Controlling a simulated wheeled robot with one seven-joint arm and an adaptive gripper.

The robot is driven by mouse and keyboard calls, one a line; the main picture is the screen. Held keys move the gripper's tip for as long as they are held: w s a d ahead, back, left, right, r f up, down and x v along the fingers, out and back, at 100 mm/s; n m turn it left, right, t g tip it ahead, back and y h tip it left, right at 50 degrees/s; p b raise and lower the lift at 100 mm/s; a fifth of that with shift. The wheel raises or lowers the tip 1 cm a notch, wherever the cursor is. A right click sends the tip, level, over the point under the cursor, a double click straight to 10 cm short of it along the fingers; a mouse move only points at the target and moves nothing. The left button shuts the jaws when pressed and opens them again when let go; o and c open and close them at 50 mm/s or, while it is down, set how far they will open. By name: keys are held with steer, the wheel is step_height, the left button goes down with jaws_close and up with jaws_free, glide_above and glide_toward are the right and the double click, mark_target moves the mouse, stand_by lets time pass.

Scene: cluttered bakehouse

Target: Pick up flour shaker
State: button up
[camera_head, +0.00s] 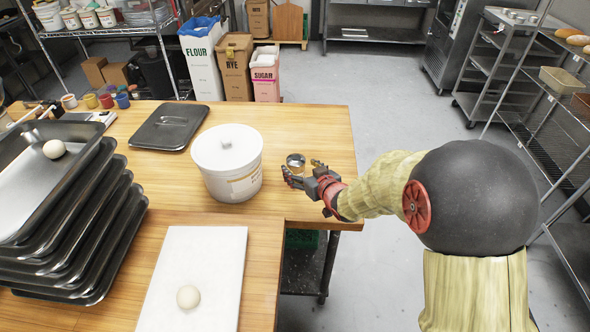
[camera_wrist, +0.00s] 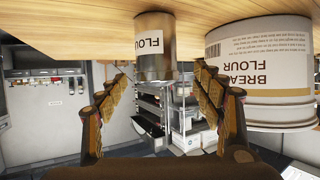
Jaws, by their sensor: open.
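The flour shaker (camera_head: 296,160) is a small metal can standing upright near the right edge of the wooden table. In the wrist view, which is upside down, the shaker (camera_wrist: 154,62) shows a white label reading "FLOU". My gripper (camera_head: 304,171) is open and low beside the shaker, on its near right side. In the wrist view the fingers (camera_wrist: 162,76) spread to either side of the shaker, which stands at or just beyond their tips. I cannot tell whether a finger touches it. The gripper partly hides the shaker's lower part in the head view.
A white bread flour bucket (camera_head: 227,182) stands close left of the shaker; it also shows in the wrist view (camera_wrist: 260,95). A dark lidded pan (camera_head: 170,126) lies behind it. Stacked trays (camera_head: 75,235) and a white board (camera_head: 205,265) with dough are nearer. The table's right edge is close.

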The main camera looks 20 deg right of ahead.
mark_target(296, 163)
steer(key=x, duration=0.1)
steer(key=b+x, duration=0.1)
steer(key=x, duration=0.1)
steer(key=b+x, duration=0.1)
steer(key=shift+w+d+f, duration=0.2)
steer(key=shift+f, duration=0.25)
steer(key=shift+w+a+f, duration=0.1)
steer(key=shift+w, duration=0.4)
steer(key=shift+c, duration=1.4)
steer(key=c, duration=1.3)
